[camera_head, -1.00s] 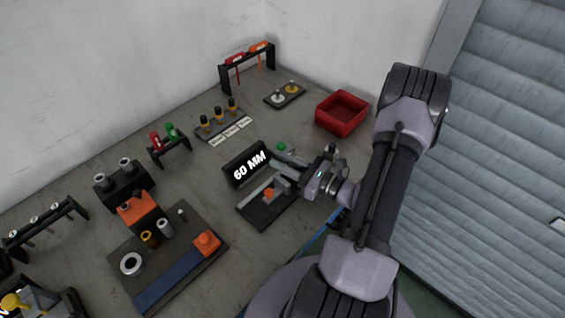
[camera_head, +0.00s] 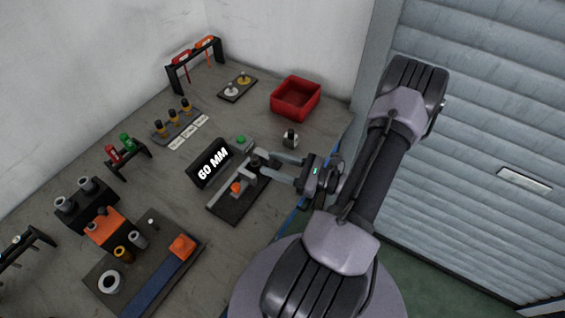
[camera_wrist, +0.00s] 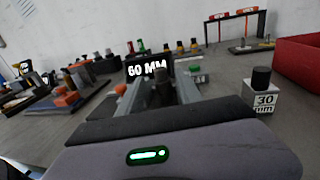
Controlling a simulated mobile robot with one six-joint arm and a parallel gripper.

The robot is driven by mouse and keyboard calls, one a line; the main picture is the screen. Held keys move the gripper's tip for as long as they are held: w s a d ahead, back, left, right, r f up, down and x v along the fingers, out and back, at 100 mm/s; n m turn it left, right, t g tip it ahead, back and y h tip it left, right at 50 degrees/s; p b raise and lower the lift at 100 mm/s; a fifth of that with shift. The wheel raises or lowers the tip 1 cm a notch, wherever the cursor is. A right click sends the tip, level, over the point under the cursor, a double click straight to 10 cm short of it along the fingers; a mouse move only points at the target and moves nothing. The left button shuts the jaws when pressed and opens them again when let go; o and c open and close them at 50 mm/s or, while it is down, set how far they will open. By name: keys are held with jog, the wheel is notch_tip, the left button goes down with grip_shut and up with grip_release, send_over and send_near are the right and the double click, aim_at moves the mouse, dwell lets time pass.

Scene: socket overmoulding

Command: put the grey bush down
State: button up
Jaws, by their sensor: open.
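My gripper (camera_head: 254,167) is open, with its two fingers reaching over the gauge (camera_head: 232,207) by the black "60 MM" display (camera_head: 209,163). In the wrist view a dark grey cylinder (camera_wrist: 162,91) shows between the open fingers. It could be the grey bush or a part of the gauge; I cannot tell which, nor whether it touches a finger. Its foot is hidden. An orange piece (camera_head: 236,187) sits on the gauge. Another grey bush (camera_head: 138,239) stands beside a brass bush (camera_head: 123,254) on the dark fixture plate (camera_head: 190,222).
A block marked "30 mm" (camera_wrist: 262,97) with a dark knob stands right of my gripper. A green button box (camera_head: 240,143) is behind the gauge. A red bin (camera_head: 296,99) stands at the back right. Several racks line the wall side.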

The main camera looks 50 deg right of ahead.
jog(key=shift+v, duration=1.45)
jog(key=w+a+r+n+g+y, duration=0.2)
jog(key=a+r+n+g+y, duration=0.1)
jog(key=a+r+n+g, duration=0.45)
jog(key=w+a+r+n+g+y, duration=0.2)
jog(key=w+a+r+n+g, duration=0.15)
jog(key=a+n+g, duration=0.55)
jog(key=s+a+r+n+t+h, duration=0.5)
jog(key=a+r+n+h, duration=0.3)
jog(key=a+r+n, duration=0.4)
jog(key=shift+s+a+r, duration=0.3)
jog(key=shift+s+a, duration=0.3)
jog(key=shift+a, duration=0.1)
